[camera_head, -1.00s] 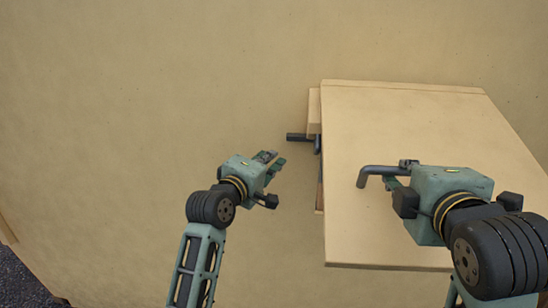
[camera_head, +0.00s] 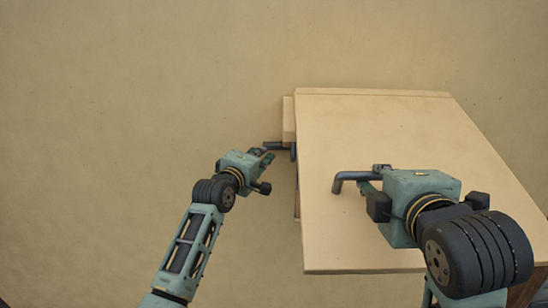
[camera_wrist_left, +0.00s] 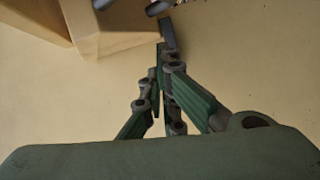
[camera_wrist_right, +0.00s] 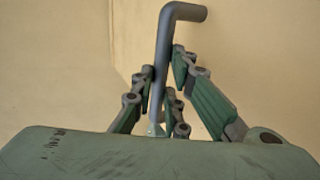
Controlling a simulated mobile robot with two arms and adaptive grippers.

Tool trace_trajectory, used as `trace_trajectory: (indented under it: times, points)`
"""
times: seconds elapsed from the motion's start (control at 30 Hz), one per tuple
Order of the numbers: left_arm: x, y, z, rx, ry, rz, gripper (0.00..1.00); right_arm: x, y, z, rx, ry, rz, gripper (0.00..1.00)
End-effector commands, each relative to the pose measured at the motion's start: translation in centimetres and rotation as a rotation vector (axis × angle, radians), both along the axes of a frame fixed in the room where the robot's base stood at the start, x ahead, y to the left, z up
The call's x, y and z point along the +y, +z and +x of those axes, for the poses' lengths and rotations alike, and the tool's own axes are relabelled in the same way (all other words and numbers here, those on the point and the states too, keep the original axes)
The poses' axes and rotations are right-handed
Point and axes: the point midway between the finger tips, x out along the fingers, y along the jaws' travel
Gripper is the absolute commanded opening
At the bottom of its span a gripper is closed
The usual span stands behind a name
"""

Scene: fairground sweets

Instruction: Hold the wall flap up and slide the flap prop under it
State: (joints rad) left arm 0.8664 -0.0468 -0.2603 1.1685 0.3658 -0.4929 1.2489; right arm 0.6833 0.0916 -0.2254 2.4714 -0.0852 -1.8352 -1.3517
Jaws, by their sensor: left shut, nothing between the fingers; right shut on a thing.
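The wall flap (camera_head: 375,235) is a pale wooden panel standing out from the wall, raised. A grey bent handle (camera_head: 345,182) is on its face. My right gripper (camera_head: 368,177) is shut on this handle, which also shows between its fingers in the right wrist view (camera_wrist_right: 165,50). Left of the flap, a dark grey bar (camera_head: 274,145), apparently the flap prop's grip, sticks out by a wooden block. My left gripper (camera_head: 266,155) is shut and empty, its tips close to the bar's end (camera_wrist_left: 167,32). I cannot tell whether they touch. The flap hides the rest of the prop.
The wooden block (camera_head: 288,118) sits against the wall at the flap's left edge. It shows at the top left of the left wrist view (camera_wrist_left: 115,30). The plain wall (camera_head: 120,100) left of the flap is clear.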

Motion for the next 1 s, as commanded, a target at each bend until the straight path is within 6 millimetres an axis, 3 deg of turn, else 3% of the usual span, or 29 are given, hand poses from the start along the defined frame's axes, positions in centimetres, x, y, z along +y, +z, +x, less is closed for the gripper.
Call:
trace_trajectory:
  times: [0.1,0.3,0.77,1.0]
  points:
    - [-1.9,-0.3,-0.1,0.001,-0.004,-0.001,0.0,-0.1,0.3,0.0,-0.009,-0.001,0.001,0.0]
    - [-3.7,-0.6,-0.3,0.0,0.0,0.0,0.0,-0.1,0.3,0.0,-0.009,-0.001,0.001,0.0]
    - [-4.4,-0.6,-0.4,0.0,-0.001,-0.001,0.0,-0.1,0.3,0.0,-0.01,-0.002,0.001,0.0]
    - [-7.7,-0.6,-0.5,0.002,-0.002,-0.004,0.0,-0.1,0.3,0.0,-0.01,-0.001,0.001,0.0]
